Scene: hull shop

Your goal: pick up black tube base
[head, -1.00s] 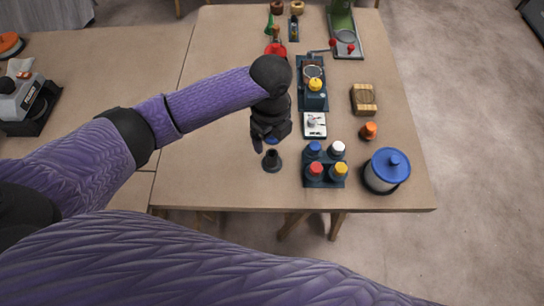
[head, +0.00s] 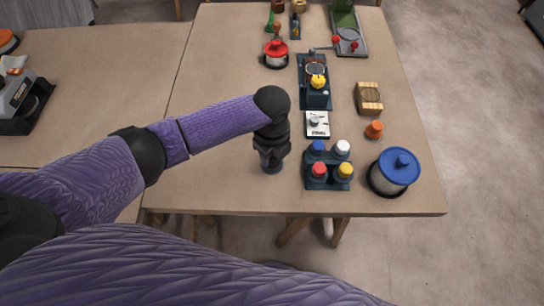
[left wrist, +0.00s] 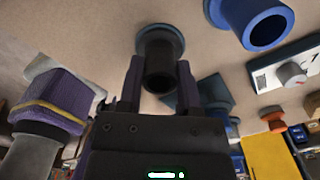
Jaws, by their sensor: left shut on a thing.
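The black tube base (head: 272,168) stands on the table near its front edge, a short hollow tube on a round flange. It also shows in the left wrist view (left wrist: 159,68). My left gripper (head: 271,158) reaches down over it and is shut on its tube, with one finger on each side in the left wrist view (left wrist: 160,75). The flange appears to be at the table top; I cannot tell whether it is lifted. My right gripper is not in view.
A rack of several coloured-cap bottles (head: 316,183) stands just right of the gripper. A blue-lidded jar (head: 394,180) is farther right. A blue flanged tube (left wrist: 250,20) stands close by in the left wrist view. The table left of the gripper is clear.

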